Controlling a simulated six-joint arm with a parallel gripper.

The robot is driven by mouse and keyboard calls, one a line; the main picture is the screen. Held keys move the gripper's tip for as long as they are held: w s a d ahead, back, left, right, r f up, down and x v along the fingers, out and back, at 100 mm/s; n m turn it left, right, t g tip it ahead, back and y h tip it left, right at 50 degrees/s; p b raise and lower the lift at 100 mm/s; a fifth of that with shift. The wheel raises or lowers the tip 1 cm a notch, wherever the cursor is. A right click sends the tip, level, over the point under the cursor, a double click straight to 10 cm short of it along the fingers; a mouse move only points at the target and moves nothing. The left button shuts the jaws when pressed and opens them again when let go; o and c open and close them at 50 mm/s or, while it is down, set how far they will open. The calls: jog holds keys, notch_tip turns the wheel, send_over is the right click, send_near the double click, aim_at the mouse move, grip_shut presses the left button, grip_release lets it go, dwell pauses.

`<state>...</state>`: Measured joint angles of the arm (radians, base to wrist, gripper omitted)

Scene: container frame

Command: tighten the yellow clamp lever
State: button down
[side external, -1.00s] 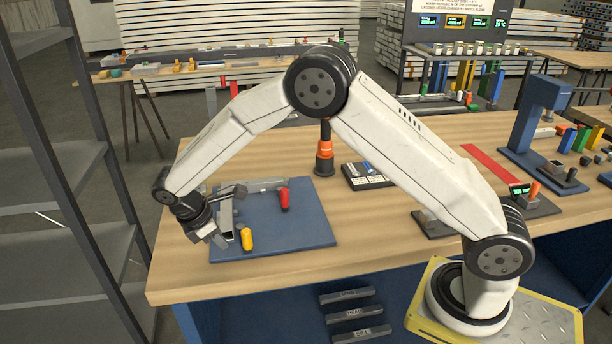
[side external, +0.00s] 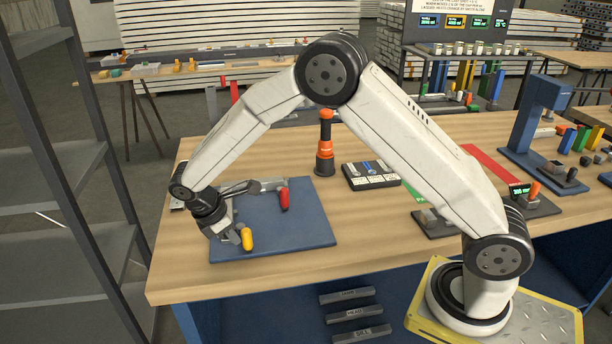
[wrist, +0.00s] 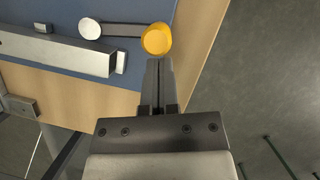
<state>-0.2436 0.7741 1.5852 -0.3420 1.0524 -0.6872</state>
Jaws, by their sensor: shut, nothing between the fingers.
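The yellow clamp lever (side external: 247,239) stands near the front left of the blue plate (side external: 300,225). In the wrist view the yellow knob (wrist: 156,39) sits at the end of a dark arm that runs left to a pale round pivot (wrist: 90,29). My gripper (side external: 240,235) is low over the plate, just left of the yellow lever. In the wrist view the closed fingertips (wrist: 158,62) lie right at the knob's near edge, with nothing between them. I cannot tell whether they touch it.
A red lever (side external: 284,198) stands farther back on the plate. A grey metal bar (wrist: 60,50) lies beside the yellow lever's arm. A black and orange tool (side external: 325,150) stands behind the plate, and a dark tray (side external: 368,176) lies to its right.

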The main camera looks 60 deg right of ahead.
aim_at(247, 234)
jog(key=shift+s+d+n, duration=0.25)
jog(key=shift+s+n, duration=0.1)
jog(key=shift+n, duration=0.25)
jog(key=d+n, duration=0.1)
jog(key=s+n+t, duration=0.1)
jog(key=n, duration=0.1)
jog(key=shift+s+d, duration=0.3)
jog(key=shift+d, duration=0.05)
jog(key=d+n+t, duration=0.1)
jog(key=s+d+n, duration=0.1)
jog(key=n, duration=0.1)
jog(key=shift+s+d+n+t, duration=0.1)
jog(key=shift+d+n+t, duration=0.2)
jog(key=shift+t, duration=0.1)
jog(key=d+n, duration=0.1)
jog(key=d+n+t, duration=0.1)
jog(key=shift+s+n, duration=0.2)
jog(key=shift+n, duration=0.2)
jog(key=d+n+t, duration=0.1)
jog(key=d+n, duration=0.1)
jog(key=n, duration=0.1)
jog(key=shift+w+d+y, duration=0.1)
jog(key=shift+d+y, duration=0.1)
jog(key=shift+y, duration=0.2)
jog(key=shift+w+d+n, duration=0.15)
jog(key=shift+d+n, duration=0.2)
jog(key=shift+n, duration=0.25)
jog(key=shift+w+d, duration=0.15)
jog(key=shift+d, duration=0.2)
